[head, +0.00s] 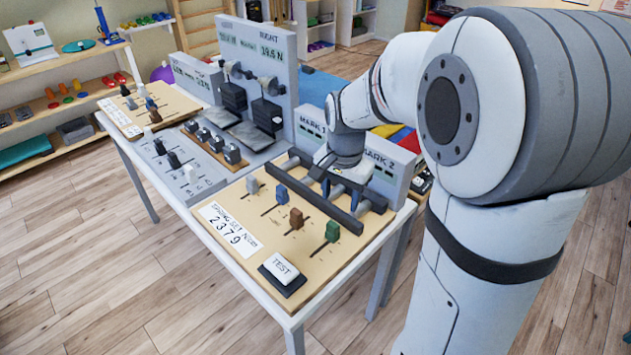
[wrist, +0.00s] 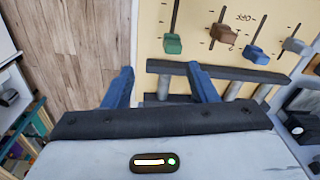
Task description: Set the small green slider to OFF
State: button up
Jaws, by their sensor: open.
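The small green slider (head: 332,231) is the right-hand knob in a row of coloured sliders on the tan panel (head: 245,210). In the wrist view the green slider (wrist: 172,44) sits at the end of its slot nearest a dark bar; the slot runs away from the bar. Its ON and OFF marks are too small to read. My gripper (head: 335,185) is above the back of the panel, behind the bar. In the wrist view my gripper (wrist: 162,84) has its blue fingers apart with nothing held. The green slider lies beyond the fingertips, across the bar, untouched.
The dark bar (head: 315,195) stands between my gripper and the sliders. Brown (head: 296,218), blue (head: 281,193) and grey (head: 253,187) sliders stand beside the green one. A TEST button (head: 282,269) is near the front corner. The MARK 2 box (head: 388,165) rises behind.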

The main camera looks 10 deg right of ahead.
aim_at(333, 224)
jog(key=w+f, duration=0.1)
jog(key=f, duration=0.1)
jog(key=w+f+m, duration=0.1)
jog(key=w+f, duration=0.1)
jog(key=w+f+m+b, duration=0.1)
jog(key=f, duration=0.1)
jog(key=shift+w+f+g, duration=0.2)
jog(key=shift+w+g, duration=0.05)
jog(key=shift+g, duration=0.15)
notch_tip(333, 224, down, 8)
jog(key=shift+r, duration=0.25)
jog(key=shift+c, duration=0.4)
grip_shut()
